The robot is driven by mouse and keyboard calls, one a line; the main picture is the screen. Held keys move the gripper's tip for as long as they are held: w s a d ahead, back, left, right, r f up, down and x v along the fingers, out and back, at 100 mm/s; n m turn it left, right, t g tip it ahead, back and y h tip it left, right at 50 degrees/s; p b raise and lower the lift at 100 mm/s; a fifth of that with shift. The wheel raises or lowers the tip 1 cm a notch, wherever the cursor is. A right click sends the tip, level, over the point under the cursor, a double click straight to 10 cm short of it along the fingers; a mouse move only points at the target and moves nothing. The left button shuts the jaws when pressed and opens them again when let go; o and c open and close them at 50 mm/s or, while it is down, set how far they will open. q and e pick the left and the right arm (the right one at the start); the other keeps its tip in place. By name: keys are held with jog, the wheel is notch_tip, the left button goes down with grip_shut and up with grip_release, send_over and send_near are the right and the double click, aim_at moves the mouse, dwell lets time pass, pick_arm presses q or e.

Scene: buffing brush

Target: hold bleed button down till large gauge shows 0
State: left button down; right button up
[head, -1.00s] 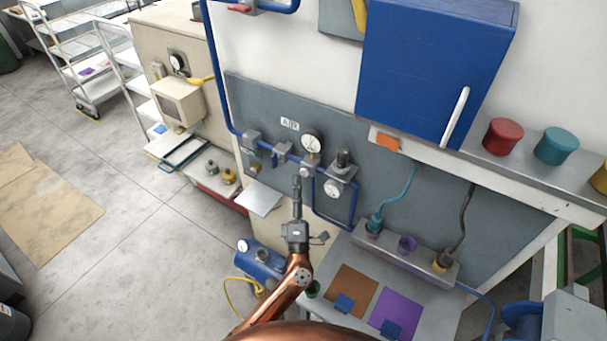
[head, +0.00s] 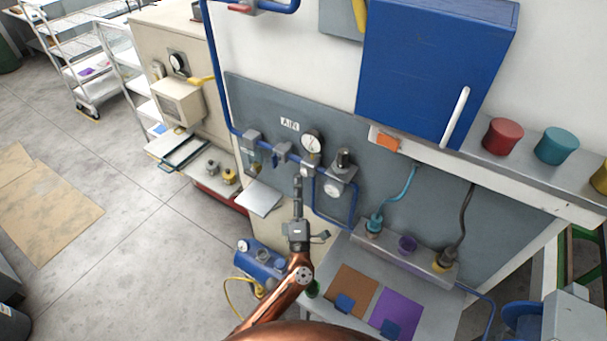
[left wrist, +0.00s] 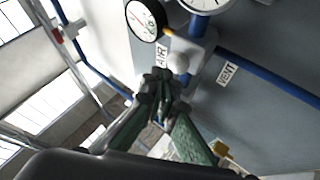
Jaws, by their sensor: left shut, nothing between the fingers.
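The large white gauge (head: 312,142) stands on the blue air pipe against the grey panel. Its needle is too small to read. A small block (head: 306,170) sits just below it. My left gripper (head: 298,182) is shut and empty, its tips close in front of that block. In the left wrist view my closed fingers (left wrist: 163,92) point at a pale round knob (left wrist: 180,63), apparently the bleed button, on a grey block. I cannot tell if they touch it. Two dials show above: a cut-off one (left wrist: 205,4) and a white one (left wrist: 146,20). My right gripper is not in view.
A smaller gauge (head: 336,188) hangs on a regulator right of my gripper. Blue pipes run around it. A blue cabinet (head: 435,70) is above. A bench with coloured mats (head: 352,284) lies at lower right. A blue tank (head: 262,262) stands below left.

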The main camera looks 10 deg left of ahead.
pick_arm(q)
jog(key=shift+w+d, duration=0.1)
jog(key=shift+w, duration=0.1)
jog(key=shift+w+d, duration=0.15)
jog(key=shift+w, duration=0.3)
dwell(0.9)
dwell(0.6)
dwell(1.5)
dwell(1.5)
jog(key=shift+s, duration=0.15)
jog(key=shift+s+a+p, duration=0.3)
jog(key=shift+s, duration=0.45)
